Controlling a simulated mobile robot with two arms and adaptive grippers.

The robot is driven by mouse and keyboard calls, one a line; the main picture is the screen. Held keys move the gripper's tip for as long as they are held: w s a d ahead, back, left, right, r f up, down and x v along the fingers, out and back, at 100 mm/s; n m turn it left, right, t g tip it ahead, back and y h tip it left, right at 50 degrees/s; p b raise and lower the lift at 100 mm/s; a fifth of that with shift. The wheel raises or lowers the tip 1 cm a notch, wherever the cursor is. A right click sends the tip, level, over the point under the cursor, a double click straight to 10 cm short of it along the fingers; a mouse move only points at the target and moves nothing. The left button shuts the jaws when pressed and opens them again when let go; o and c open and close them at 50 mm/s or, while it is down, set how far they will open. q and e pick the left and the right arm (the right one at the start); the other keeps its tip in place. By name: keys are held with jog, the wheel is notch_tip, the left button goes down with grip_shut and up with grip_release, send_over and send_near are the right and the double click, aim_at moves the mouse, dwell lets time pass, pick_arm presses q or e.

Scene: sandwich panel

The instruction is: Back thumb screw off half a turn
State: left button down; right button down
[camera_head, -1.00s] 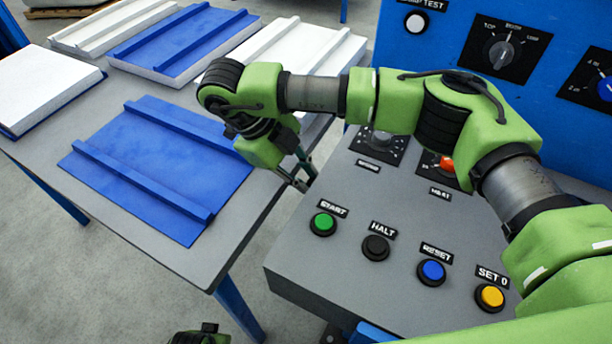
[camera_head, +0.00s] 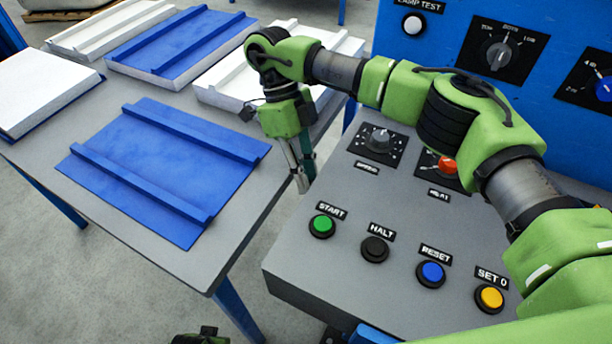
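No thumb screw can be made out in this view. My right gripper (camera_head: 303,180) hangs pointing down over the gap between the grey table (camera_head: 225,225) and the sloped control console (camera_head: 330,265). Its fingers are close together in the view, and I cannot tell whether they are open or shut. I see nothing held between them. My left gripper is not recognisable; only a small green and black piece of my own body shows at the bottom edge.
The console has START (camera_head: 321,226), HALT (camera_head: 375,249), RESET (camera_head: 431,273) and SET 0 (camera_head: 489,298) buttons, a grey knob (camera_head: 379,140) and a red-orange knob (camera_head: 446,165). Blue panels (camera_head: 160,165) and white panels lie on the table. A blue upright cabinet (camera_head: 440,65) stands behind.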

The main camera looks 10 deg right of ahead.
pick_arm(q)
jog(key=shift+w+d+r, duration=0.1)
jog(key=shift+w+r, duration=0.3)
jog(key=shift+r, duration=0.35)
pick_arm(e)
jog(key=shift+w+d+g+y, duration=0.1)
jog(key=shift+g+y, duration=0.3)
jog(key=shift+g, duration=0.2)
pick_arm(q)
jog(key=shift+s+f, duration=0.1)
jog(key=shift+s, duration=0.25)
pick_arm(e)
jog(key=c, duration=1.9)
grip_release()
pick_arm(q)
jog(key=shift+w, duration=0.1)
jog(key=shift+w, duration=0.15)
pick_arm(e)
jog(key=v, duration=0.7)
jog(key=shift+r, duration=0.25)
jog(key=shift+w, duration=0.1)
